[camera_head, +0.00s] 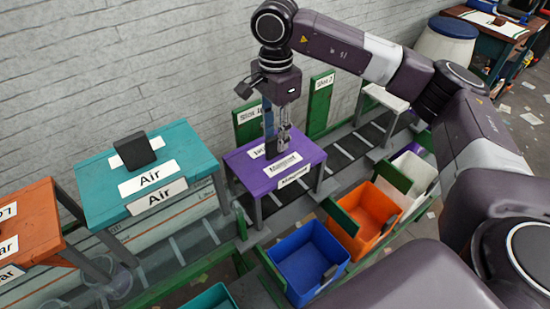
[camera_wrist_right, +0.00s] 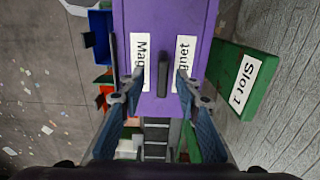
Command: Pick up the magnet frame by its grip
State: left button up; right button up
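The purple table (camera_head: 238,164) carries Magnet labels, and it fills the middle of the right wrist view (camera_wrist_right: 165,18). A narrow dark bar (camera_wrist_right: 163,73), apparently the magnet frame's grip, stands out between the two labels. The rest of the frame cannot be made out. My right gripper (camera_head: 277,148) points down over the purple table. In the right wrist view its fingers (camera_wrist_right: 159,88) are spread, one on each side of the bar, with a gap on both sides. In the head view the gripper hides most of the bar. My left gripper is not in view.
A teal Air table (camera_head: 100,178) with a dark block (camera_head: 138,151) stands at left, beside an orange table (camera_head: 35,222). Blue (camera_head: 300,262), orange (camera_head: 372,212) and white (camera_head: 415,172) bins stand in front. Green slot panels (camera_head: 320,105) stand behind, near the wall.

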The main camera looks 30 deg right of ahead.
jog(key=shift+w+f, duration=0.2)
jog(key=shift+f, duration=1.1)
jog(key=c, duration=0.7)
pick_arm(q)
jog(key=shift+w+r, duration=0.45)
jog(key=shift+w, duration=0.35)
pick_arm(e)
grip_shut()
